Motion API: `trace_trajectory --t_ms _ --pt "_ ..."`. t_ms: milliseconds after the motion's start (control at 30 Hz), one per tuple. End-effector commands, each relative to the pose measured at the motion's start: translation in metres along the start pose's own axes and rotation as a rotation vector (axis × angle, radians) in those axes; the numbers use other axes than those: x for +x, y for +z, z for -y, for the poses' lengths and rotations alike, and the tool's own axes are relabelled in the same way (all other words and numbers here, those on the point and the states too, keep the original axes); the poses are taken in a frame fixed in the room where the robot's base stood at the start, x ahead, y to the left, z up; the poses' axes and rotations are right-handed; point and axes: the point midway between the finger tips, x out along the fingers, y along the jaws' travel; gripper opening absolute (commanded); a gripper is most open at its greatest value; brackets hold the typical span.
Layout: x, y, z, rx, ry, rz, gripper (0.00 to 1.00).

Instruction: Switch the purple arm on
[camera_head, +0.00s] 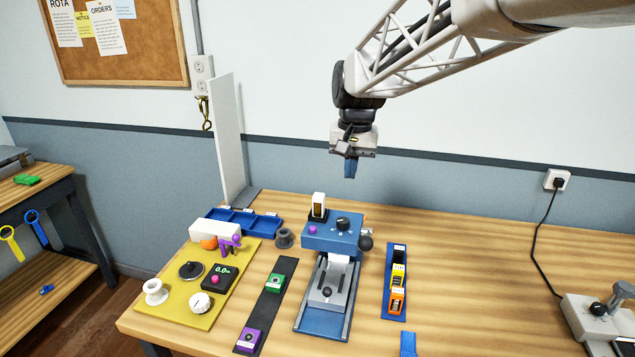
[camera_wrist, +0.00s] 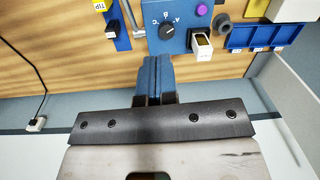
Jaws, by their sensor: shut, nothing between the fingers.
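A small purple arm-like part (camera_head: 230,243) stands at the back right of the yellow board (camera_head: 248,262), beside an orange round part and a white block. It is too small to tell which way it is set. My gripper (camera_head: 349,172) hangs in the air above the back of the table, up and to the right of the purple arm and well apart from it. Its blue fingers point down, shut and empty. They also show together in the wrist view (camera_wrist: 154,78), where the purple arm is not seen.
A blue machine (camera_head: 333,237) with a dial and purple button stands below my gripper. A purple box (camera_head: 248,339) and a green box (camera_head: 275,283) sit on a dark strip. A blue tray (camera_head: 262,222) and a white upright panel (camera_head: 229,140) are behind the board.

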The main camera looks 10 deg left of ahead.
Motion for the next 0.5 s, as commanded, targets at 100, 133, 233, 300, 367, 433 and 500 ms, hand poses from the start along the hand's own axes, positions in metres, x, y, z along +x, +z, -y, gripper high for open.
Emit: trace_trajectory --t_ms 100,133,233,300,367,433,500 --pt "0.006 -0.017 0.026 -0.010 0.002 0.017 0.00" --pt "0.008 -0.021 0.032 -0.012 0.003 0.021 0.00" --pt "0.014 -0.034 0.053 -0.018 0.005 0.035 0.00" --pt "0.018 -0.042 0.068 -0.023 0.007 0.046 0.00" --pt "0.022 -0.049 0.082 -0.028 0.008 0.053 0.00" --pt "0.027 -0.057 0.097 -0.031 0.010 0.063 0.00" --pt "0.033 -0.064 0.113 -0.036 0.012 0.073 0.00"
